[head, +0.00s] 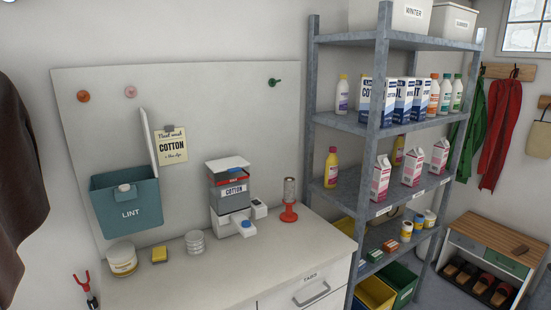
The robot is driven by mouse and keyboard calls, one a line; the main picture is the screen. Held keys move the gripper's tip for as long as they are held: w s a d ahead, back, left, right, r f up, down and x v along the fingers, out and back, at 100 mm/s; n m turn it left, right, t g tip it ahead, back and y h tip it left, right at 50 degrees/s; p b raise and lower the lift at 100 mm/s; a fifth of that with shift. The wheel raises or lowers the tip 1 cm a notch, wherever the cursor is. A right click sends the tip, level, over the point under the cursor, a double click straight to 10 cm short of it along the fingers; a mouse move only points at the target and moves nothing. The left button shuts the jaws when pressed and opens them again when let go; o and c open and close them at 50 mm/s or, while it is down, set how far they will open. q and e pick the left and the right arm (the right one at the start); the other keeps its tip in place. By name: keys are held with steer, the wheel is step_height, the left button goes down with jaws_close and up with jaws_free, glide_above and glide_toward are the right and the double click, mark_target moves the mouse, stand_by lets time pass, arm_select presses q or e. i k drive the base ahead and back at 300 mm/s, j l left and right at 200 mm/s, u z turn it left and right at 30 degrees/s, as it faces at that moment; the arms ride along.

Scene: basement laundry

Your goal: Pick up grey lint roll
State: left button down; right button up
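A grey, mottled roll (289,190), which looks like the grey lint roll, stands upright on a red-orange stand (289,213). The stand is on the right part of the white counter, just right of a grey and white device marked COTTON (233,190). The roll's side facing me is uncovered. Neither of my grippers can be made out in the head view.
A teal LINT bin (128,207) with its lid up is on the back board. A tub (122,259), yellow sponge (159,255) and ridged grey stack (195,243) stand on the counter. A red-pronged tool (84,285) is at lower left. Metal shelving (376,115) rises right of the counter.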

mark_target(288, 186)
steer(key=i+l, duration=0.1)
steer(key=l, duration=0.2)
steer(key=i+l, duration=0.15)
steer(key=l, duration=0.2)
steer(key=i+l, duration=0.1)
steer(key=l, duration=0.2)
steer(key=i+l, duration=0.15)
steer(key=l, duration=0.2)
steer(key=l+u, duration=0.35)
steer(key=i+l+u, duration=0.1)
steer(key=u, duration=1.1)
steer(key=i+j+z, duration=0.15)
steer(key=j, duration=0.15)
steer(key=i+j+z, duration=0.15)
steer(key=j, duration=0.15)
steer(key=j+z, duration=0.1)
steer(key=j, duration=0.2)
